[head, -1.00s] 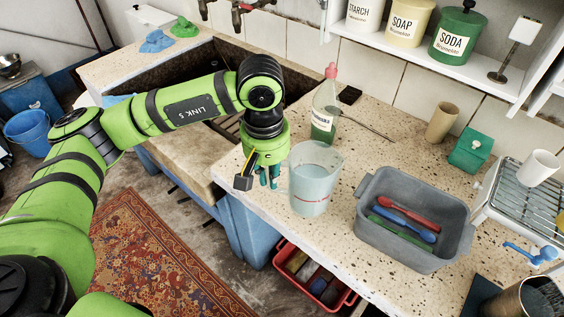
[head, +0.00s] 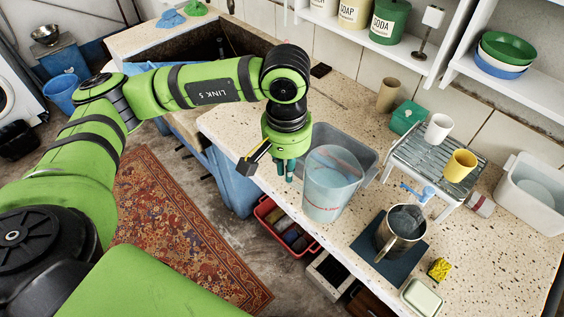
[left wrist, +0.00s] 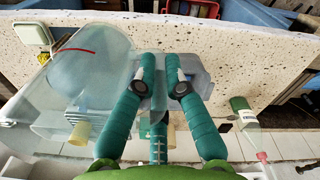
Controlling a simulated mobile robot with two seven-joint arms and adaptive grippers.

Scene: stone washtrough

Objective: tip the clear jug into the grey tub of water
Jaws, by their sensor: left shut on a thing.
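The clear jug (head: 332,190), with a red mark and pale bluish contents, is near the counter's front edge in the head view. My left gripper (head: 286,168) is at its left side, shut on it. In the left wrist view the jug (left wrist: 85,75) fills the left side, beside the closed-up teal fingers (left wrist: 160,72); the grip spot is partly hidden. The jug looks held above the counter, though the gap under it is unclear. A pale grey tub of water (head: 512,187) stands at the far right in the head view. My right gripper is not in view.
A darker grey basin (head: 366,158) is behind the jug. A sponge (head: 439,269) lies near the front.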

